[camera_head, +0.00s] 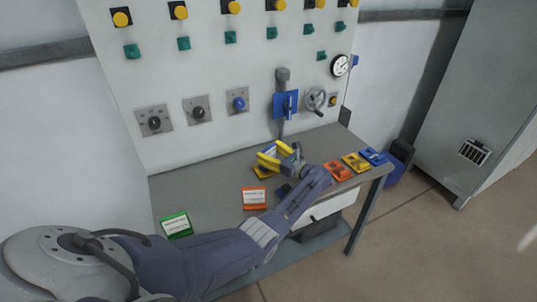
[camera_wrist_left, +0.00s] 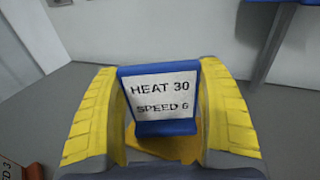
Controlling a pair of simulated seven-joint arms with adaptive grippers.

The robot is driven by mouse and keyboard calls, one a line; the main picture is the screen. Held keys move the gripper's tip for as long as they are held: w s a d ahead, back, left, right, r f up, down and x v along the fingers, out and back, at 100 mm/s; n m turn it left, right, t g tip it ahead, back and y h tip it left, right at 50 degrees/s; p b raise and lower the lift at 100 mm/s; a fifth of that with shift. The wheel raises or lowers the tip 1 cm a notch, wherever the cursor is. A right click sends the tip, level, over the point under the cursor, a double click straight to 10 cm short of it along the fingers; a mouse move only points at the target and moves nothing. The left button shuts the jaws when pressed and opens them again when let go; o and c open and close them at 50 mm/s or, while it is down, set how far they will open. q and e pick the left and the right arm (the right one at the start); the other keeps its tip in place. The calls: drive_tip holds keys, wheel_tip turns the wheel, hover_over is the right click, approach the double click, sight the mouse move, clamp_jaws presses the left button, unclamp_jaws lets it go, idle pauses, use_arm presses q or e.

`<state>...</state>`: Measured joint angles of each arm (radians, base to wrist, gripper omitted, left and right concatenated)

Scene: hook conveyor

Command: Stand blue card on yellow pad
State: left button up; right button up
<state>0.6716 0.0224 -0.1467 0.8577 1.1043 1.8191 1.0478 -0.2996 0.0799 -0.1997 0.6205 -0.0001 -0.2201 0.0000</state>
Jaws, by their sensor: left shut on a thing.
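The blue card (camera_wrist_left: 163,72) stands upright between the yellow fingers of my left gripper (camera_wrist_left: 163,110) in the left wrist view. Its white label reads HEAT 30, SPEED 6. In the head view only a bit of the card (camera_head: 269,149) shows behind the fingers of the left gripper (camera_head: 278,157). The left gripper is shut on the card. The yellow pad (camera_wrist_left: 178,148) lies on the table just under the card, and its edge (camera_head: 261,172) shows in the head view. I cannot tell whether the card's base touches the pad. My right gripper is not in view.
An orange card (camera_head: 254,199) and a green card (camera_head: 176,225) stand on the grey table (camera_head: 215,190). An orange stand (camera_head: 337,171), a yellow stand (camera_head: 355,162) and a blue stand (camera_head: 372,156) line its right end. A control panel (camera_head: 200,80) rises behind.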

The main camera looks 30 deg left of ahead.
use_arm(q)
drive_tip(key=shift+f, duration=0.4)
drive_tip(key=shift+f, duration=0.1)
drive_tip(key=o, duration=1.3)
drive_tip(key=shift+c, duration=0.2)
drive_tip(key=shift+d, duration=0.15)
drive_tip(key=d, duration=0.3)
drive_tip(key=s+d, duration=0.1)
drive_tip(key=d, duration=0.3)
drive_tip(key=s+d, duration=0.1)
drive_tip(key=d, duration=0.3)
drive_tip(key=shift+d, duration=0.25)
